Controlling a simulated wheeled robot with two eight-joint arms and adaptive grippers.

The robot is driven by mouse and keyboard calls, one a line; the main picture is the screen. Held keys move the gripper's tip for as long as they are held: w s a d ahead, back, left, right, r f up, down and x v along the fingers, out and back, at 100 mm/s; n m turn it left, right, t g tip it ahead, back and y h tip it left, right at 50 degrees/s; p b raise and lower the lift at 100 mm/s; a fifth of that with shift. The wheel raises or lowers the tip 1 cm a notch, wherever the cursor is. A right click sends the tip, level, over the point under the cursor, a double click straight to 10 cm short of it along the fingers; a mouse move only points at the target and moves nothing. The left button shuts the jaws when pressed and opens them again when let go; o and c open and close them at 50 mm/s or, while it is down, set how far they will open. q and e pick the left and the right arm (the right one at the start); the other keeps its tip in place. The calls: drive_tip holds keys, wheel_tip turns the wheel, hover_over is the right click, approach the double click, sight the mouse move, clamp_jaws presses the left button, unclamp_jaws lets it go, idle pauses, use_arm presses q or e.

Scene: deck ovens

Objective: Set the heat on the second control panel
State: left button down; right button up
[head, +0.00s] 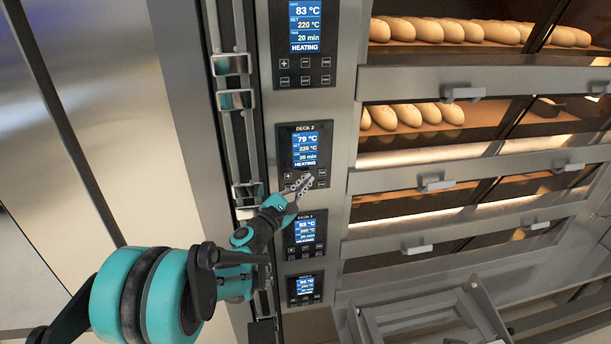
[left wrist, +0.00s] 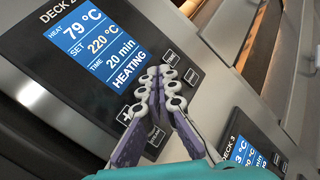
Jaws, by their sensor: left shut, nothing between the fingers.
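The second control panel (head: 304,152), labelled DECK 2, is a dark panel with a blue screen reading heat 79 °C, set 220 °C, time 20 min and HEATING. In the left wrist view the panel (left wrist: 60,55) fills the upper left, with a plus button (left wrist: 124,119) beside the fingers. My left gripper (head: 306,180) is shut and empty, its fingertips in front of the panel's lower button area. In the left wrist view the fingertips (left wrist: 160,76) lie close by the screen's lower right corner and hide some buttons. I cannot tell whether they touch the panel. My right gripper is not in view.
Another panel (head: 305,45) sits above, reading 83 °C, and two more panels (head: 305,234) (head: 305,288) sit below. Oven decks with bread loaves (head: 440,30) and protruding door handles (head: 436,186) are to the right. A metal rail with clamps (head: 235,98) runs left of the panels.

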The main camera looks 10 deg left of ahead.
use_arm(q)
drive_tip(key=shift+w+a, duration=0.1)
drive_tip(key=shift+w, duration=0.15)
drive_tip(key=shift+w+a, duration=0.15)
drive_tip(key=shift+w, duration=0.1)
idle(0.6)
drive_tip(key=shift+w+r, duration=0.1)
drive_tip(key=shift+w, duration=0.05)
idle(0.7)
drive_tip(key=shift+b, duration=0.3)
drive_tip(key=shift+s+f, duration=0.25)
drive_tip(key=shift+s, duration=0.45)
